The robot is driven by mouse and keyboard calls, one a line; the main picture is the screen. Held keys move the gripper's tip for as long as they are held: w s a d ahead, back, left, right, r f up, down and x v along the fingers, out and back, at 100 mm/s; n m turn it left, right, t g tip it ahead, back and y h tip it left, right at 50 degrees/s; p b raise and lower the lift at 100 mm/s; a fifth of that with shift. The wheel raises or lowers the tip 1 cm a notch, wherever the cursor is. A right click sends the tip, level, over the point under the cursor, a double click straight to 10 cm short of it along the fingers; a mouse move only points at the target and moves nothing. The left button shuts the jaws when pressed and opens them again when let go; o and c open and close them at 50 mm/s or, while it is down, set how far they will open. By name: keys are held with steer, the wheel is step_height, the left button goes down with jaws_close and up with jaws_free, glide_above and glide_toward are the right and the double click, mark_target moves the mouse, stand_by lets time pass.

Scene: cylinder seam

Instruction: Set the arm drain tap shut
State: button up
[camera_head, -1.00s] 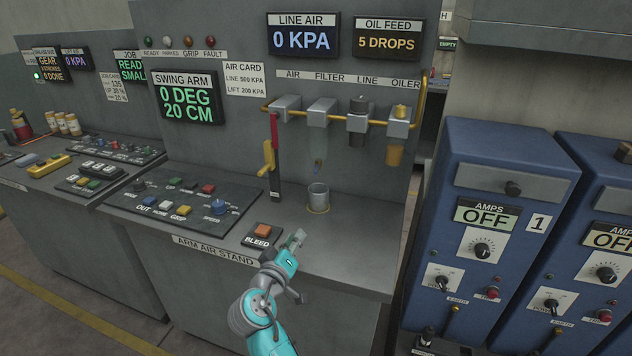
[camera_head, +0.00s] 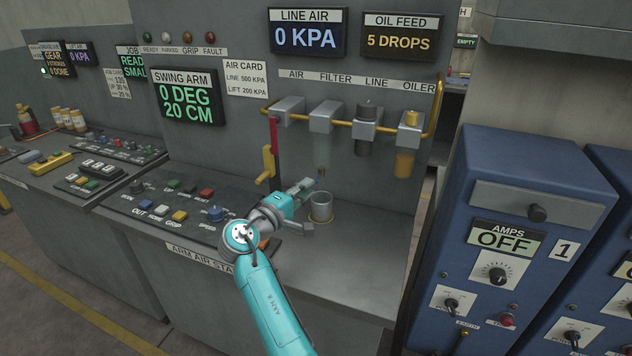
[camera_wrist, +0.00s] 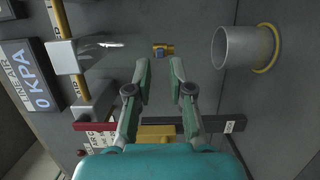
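The drain tap (camera_head: 321,171) is a small brass piece with a blue part under the clear filter bowl (camera_head: 322,148) on the air stand. In the wrist view the tap (camera_wrist: 163,50) lies just beyond and between my fingertips. My gripper (camera_head: 303,187) is close to the tap, just left of it in the head view. In the wrist view my gripper (camera_wrist: 160,68) is open, with nothing between its two fingers. The fingers look apart from the tap. Part of the stand is hidden behind my arm.
A grey cup (camera_head: 320,206) stands below the tap; it also shows in the wrist view (camera_wrist: 240,47). A yellow pipe (camera_head: 341,123) runs above. The line air display (camera_head: 306,36) reads 0 KPA.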

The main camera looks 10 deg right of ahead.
mark_target(316, 182)
steer(key=shift+x, duration=2.4)
jaws_close()
